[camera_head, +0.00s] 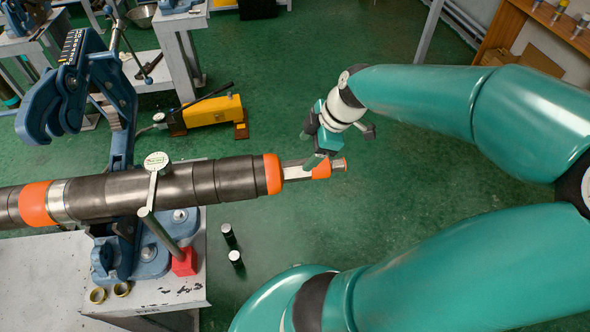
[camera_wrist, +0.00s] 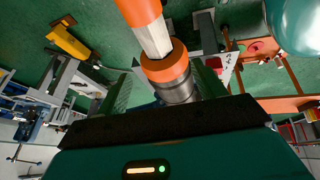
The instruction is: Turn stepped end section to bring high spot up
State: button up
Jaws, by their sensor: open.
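The dark pipe (camera_head: 110,192) lies level in the blue vise (camera_head: 120,130), with its stepped end section (camera_head: 297,171) pointing right. That section has a pale flat-sided shaft, an orange band (camera_head: 322,169) and a narrower tip. A round dial gauge (camera_head: 156,161) on a post stands against the pipe; its reading is too small to tell. My gripper (camera_head: 314,153) is open at the stepped end. In the wrist view the pale shaft (camera_wrist: 153,39), orange band (camera_wrist: 165,66) and grey end (camera_wrist: 180,91) show between my fingers (camera_wrist: 160,95). Finger contact cannot be told.
A yellow pump (camera_head: 208,114) stands on the green floor behind. The floor right of the pipe's tip is clear except for my arm.

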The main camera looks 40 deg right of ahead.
aim_at(297, 166)
jog(key=shift+n+t, duration=0.3)
jog(key=shift+n, duration=0.4)
jog(key=f, duration=0.2)
jog(key=w+f, duration=0.1)
jog(key=f, duration=0.2)
jog(key=shift+w, duration=0.1)
jog(key=shift+x, duration=3.65)
jog(key=shift+d, duration=0.15)
jog(key=c, duration=1)
jog(key=shift+o, duration=0.2)
